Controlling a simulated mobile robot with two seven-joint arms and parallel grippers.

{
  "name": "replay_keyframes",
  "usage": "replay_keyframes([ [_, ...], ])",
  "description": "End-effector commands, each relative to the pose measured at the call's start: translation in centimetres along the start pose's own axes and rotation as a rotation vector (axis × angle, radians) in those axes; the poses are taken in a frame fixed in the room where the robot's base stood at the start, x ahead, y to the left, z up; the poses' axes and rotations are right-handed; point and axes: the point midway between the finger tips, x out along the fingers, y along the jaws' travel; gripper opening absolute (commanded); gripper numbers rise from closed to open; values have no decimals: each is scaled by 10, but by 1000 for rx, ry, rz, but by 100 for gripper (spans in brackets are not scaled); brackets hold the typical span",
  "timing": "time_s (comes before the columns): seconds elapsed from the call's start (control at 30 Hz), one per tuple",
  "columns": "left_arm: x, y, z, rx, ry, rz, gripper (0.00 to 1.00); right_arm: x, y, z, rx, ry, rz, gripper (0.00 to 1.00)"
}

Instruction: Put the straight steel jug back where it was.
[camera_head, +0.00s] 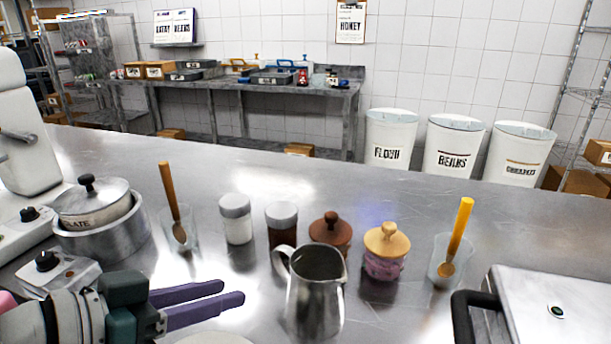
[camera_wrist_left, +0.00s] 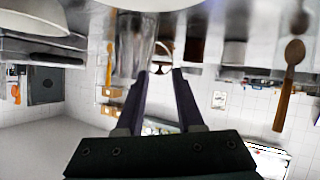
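The straight steel jug (camera_head: 316,296) stands upright on the steel counter near the front middle, with its handle on the left and its spout on the right. My left gripper (camera_head: 233,292) is left of the jug, its purple fingers pointing right toward it. In the left wrist view the fingers (camera_wrist_left: 160,74) are apart with nothing clearly between them. A blurred metallic shape, probably the jug (camera_wrist_left: 132,45), shows just beyond the fingertips in that upside-down view. The gripper and jug look apart in the head view. My right gripper is not in view.
Behind the jug stand a white-lidded jar (camera_head: 236,220), a brown jar (camera_head: 282,226), a brown-lidded pot (camera_head: 331,232) and a pink pot (camera_head: 386,252). Glasses with spoons (camera_head: 180,228) (camera_head: 447,260) flank them. A lidded steel pot (camera_head: 100,235) is left; a hinged appliance (camera_head: 550,300) is right.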

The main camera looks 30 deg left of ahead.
Motion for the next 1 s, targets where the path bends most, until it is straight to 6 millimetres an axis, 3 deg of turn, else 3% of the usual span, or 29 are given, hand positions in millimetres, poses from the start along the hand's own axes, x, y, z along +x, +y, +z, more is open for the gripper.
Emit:
replay_keyframes([
  [0.13, -4, 49, 27, 70, -217, 33, 37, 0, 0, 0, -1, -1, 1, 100],
  [0.3, -34, 80, 47, 172, -498, -9, 37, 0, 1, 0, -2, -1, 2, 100],
  [0.5, -78, 85, 53, 207, -725, -100, 37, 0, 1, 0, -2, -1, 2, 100],
  [0.6, -92, 85, 54, 206, -781, -126, 37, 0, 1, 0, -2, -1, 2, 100],
  [1.0, -98, 85, 52, 205, -805, -136, 37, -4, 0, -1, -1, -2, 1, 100],
])
